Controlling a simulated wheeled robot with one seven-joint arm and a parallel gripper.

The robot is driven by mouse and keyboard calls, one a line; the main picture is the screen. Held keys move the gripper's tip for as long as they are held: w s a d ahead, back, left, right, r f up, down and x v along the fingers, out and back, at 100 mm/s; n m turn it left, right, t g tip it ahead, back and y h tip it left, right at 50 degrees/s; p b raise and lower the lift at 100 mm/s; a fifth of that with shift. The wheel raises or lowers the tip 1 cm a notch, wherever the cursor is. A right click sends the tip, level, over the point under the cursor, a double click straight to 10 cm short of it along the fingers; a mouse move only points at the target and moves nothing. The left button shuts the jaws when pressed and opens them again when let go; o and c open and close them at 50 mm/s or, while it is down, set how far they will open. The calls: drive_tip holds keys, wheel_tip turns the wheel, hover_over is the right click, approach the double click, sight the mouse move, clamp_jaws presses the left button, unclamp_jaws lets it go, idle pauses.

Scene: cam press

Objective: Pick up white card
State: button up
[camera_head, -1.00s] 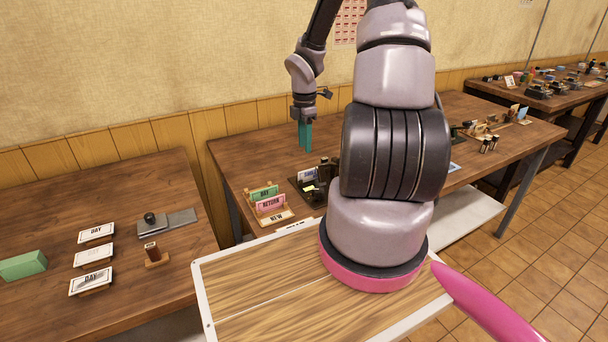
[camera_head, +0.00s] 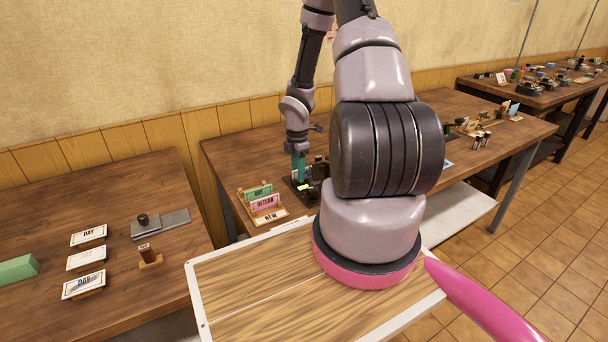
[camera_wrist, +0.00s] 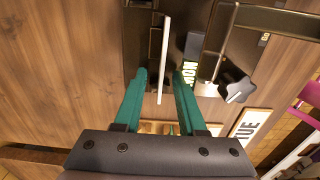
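The white card (camera_wrist: 163,60) shows edge-on in the wrist view as a thin upright white strip above a dark holder. My gripper (camera_wrist: 159,76) is open. Its two teal fingers stand on either side of the card's lower part, with visible gaps on both sides, the right one narrower. In the head view, my gripper (camera_head: 299,166) points down over the dark stand (camera_head: 296,196) on the middle table. The card is largely hidden there behind my fingers.
Beside the stand are DAY (camera_head: 258,193), RETURN (camera_head: 265,203) and NEW (camera_head: 272,215) signs. A metal bracket with a dark knob (camera_wrist: 236,88) stands close right of my fingers. The left table holds several cards, a stamp and a green block (camera_head: 18,268).

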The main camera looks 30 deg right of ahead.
clamp_jaws()
